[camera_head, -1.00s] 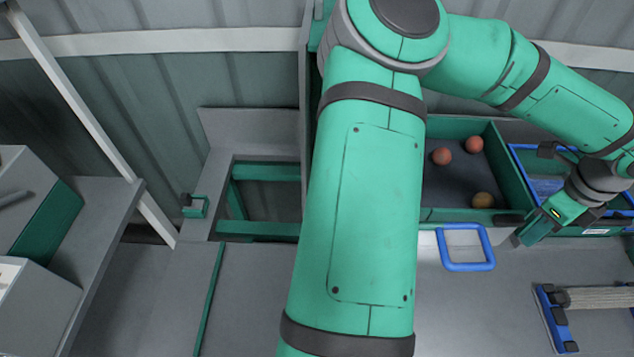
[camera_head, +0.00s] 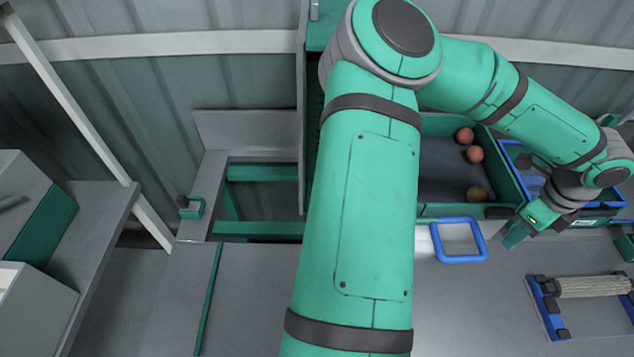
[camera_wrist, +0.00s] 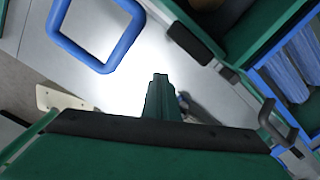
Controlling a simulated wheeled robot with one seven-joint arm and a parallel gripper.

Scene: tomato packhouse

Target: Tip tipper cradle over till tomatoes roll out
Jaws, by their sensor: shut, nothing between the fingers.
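The tipper cradle appears to be the green-walled tray with a dark floor (camera_head: 444,172), right of my upper arm. Three tomatoes lie in it: two red ones (camera_head: 464,135) (camera_head: 475,154) close together towards the far right, and a yellowish one (camera_head: 477,194) near the front right. A blue loop handle (camera_head: 459,259) shows at its front edge, and also in the wrist view (camera_wrist: 97,66). My gripper (camera_head: 514,238) is shut and empty, just outside the tray's front right corner and right of the loop. In the wrist view my fingers (camera_wrist: 161,92) point at the grey surface.
A blue-rimmed crate (camera_head: 512,150) stands right of the tray, partly behind my forearm. A blue frame with a pale roller (camera_head: 595,286) lies at the front right. Grey bench surface (camera_head: 450,310) is clear in front. An open green frame (camera_head: 265,172) is at the left.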

